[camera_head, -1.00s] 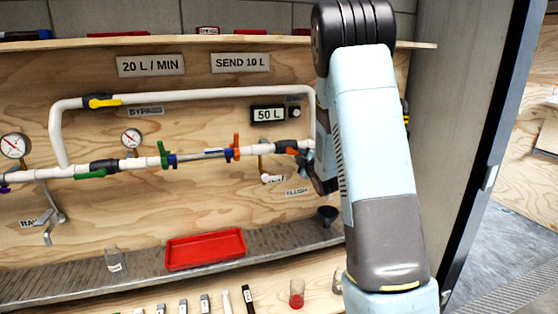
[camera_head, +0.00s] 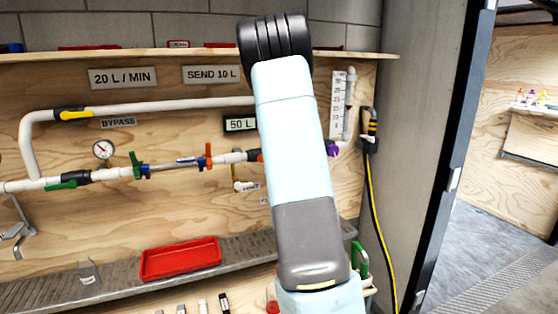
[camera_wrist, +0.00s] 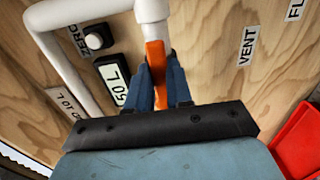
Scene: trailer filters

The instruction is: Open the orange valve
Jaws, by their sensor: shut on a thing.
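The orange valve's handle (camera_wrist: 154,56) is in the wrist view, below a white pipe end. My gripper (camera_wrist: 159,76) has its blue fingers on either side of the handle and is shut on it. In the head view my arm covers the gripper and most of this valve. The valve's dark body (camera_head: 253,155) shows at the arm's left edge, on the white pipe. Another upright orange-red handle (camera_head: 208,155) stands further left on the same line, apart from my gripper.
A display reading 50 L (camera_head: 240,124) is near the valve. Green (camera_head: 62,185) and yellow (camera_head: 75,114) handles are on pipes to the left. A red tray (camera_head: 180,259) lies on the shelf below. A yellow-black hose (camera_head: 371,210) hangs at right.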

